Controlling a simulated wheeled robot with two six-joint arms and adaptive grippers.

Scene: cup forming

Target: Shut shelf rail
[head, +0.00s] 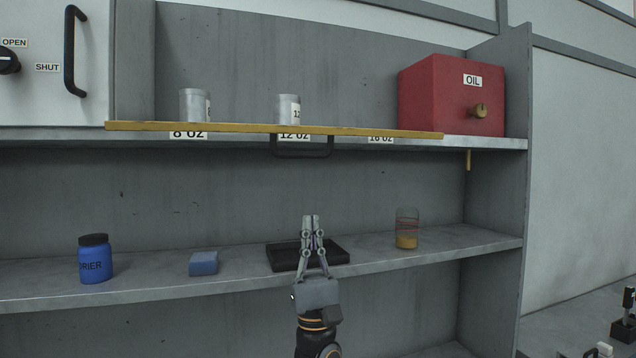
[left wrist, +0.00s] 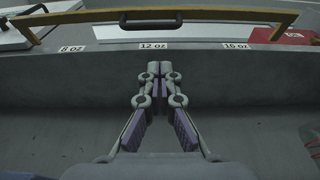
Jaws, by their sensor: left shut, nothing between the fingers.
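The shelf rail is a long yellow bar (head: 220,128) running across the front of the upper shelf, its left end slightly higher than its right. A dark handle (head: 303,156) hangs from its middle. The left wrist view shows the rail (left wrist: 215,16) with slanting end pieces, and its handle (left wrist: 150,25) above the "12 oz" label. My left gripper (head: 311,218) points upward in front of the lower shelf, below the handle and apart from it. Its fingertips (left wrist: 153,68) are together and empty. My right gripper is in neither view.
Two pale cups (head: 193,106) (head: 288,109) and a red oil box (head: 440,95) stand on the upper shelf. The lower shelf holds a blue jar (head: 95,262), a blue block (head: 204,263), a black tray (head: 283,257) and a glass jar (head: 406,230). A small yellow piece (head: 467,161) hangs at the right.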

